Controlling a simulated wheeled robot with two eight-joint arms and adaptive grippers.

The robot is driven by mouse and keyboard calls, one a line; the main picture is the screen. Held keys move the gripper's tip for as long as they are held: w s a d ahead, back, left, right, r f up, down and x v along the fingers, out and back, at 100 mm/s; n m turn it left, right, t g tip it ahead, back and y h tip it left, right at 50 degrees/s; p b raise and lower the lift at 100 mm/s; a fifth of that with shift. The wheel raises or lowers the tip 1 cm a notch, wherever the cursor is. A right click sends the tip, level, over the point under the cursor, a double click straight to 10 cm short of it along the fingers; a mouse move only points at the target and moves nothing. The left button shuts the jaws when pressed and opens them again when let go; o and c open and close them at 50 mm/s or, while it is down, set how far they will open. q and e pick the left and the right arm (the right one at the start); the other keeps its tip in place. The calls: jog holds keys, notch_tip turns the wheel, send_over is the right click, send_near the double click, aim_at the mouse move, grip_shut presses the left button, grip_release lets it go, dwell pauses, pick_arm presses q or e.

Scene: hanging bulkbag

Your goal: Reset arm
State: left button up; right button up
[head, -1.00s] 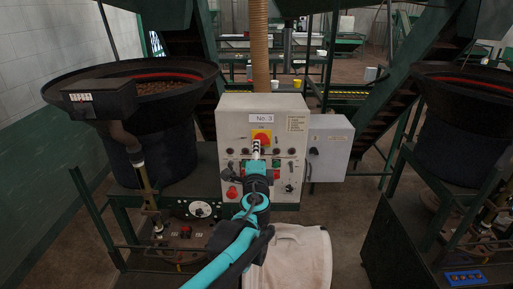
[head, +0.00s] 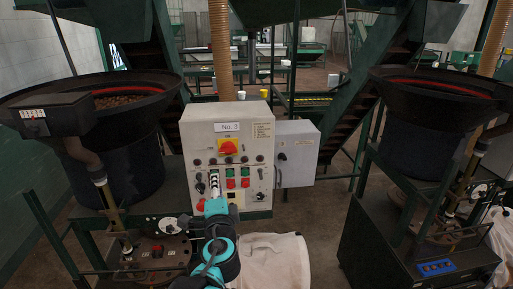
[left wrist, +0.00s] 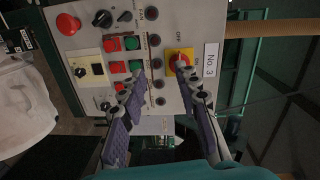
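My left gripper (head: 212,188) is in front of the lower left part of the grey control panel (head: 199,129) marked No. 3. In the left wrist view my left gripper (left wrist: 160,80) has its two fingers apart with nothing between them. The red rotary switch on a yellow plate (head: 229,147) is above the gripper, and it also shows near the right fingertip in the left wrist view (left wrist: 181,63). The gripper appears clear of the panel face, though the exact gap is hard to tell. My right gripper is not in view.
A whitish bulk bag (head: 277,262) is below the panel, right of my arm. A grey side box (head: 297,153) adjoins the panel. Black hopper bowls stand at left (head: 125,140) and right (head: 430,125). Open floor shows between the bag and the right machine.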

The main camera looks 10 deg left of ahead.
pick_arm(q)
jog(key=s+a+f+n+g+b, duration=0.2)
jog(key=s+f+n+g+b, duration=0.3)
jog(key=f, duration=0.7)
jog(key=s+a+f+n+g+b, duration=0.1)
jog(key=s+a+f+n+b, duration=0.25)
jog(key=s+f+b, duration=0.65)
jog(key=s+d+f+n+g+h+b, duration=0.1)
jog(key=s+d+f+n+h+b, duration=0.1)
jog(key=f, duration=0.7)
jog(key=s+d+f+n+g+h+b, duration=0.2)
jog(key=s+d+f, duration=0.3)
jog(key=f, duration=0.5)
jog(key=shift+s+d+f+h+b, duration=0.15)
jog(key=shift+d+f+h+b, duration=0.15)
jog(key=shift+d+h+b, duration=0.4)
jog(key=shift+a, duration=0.15)
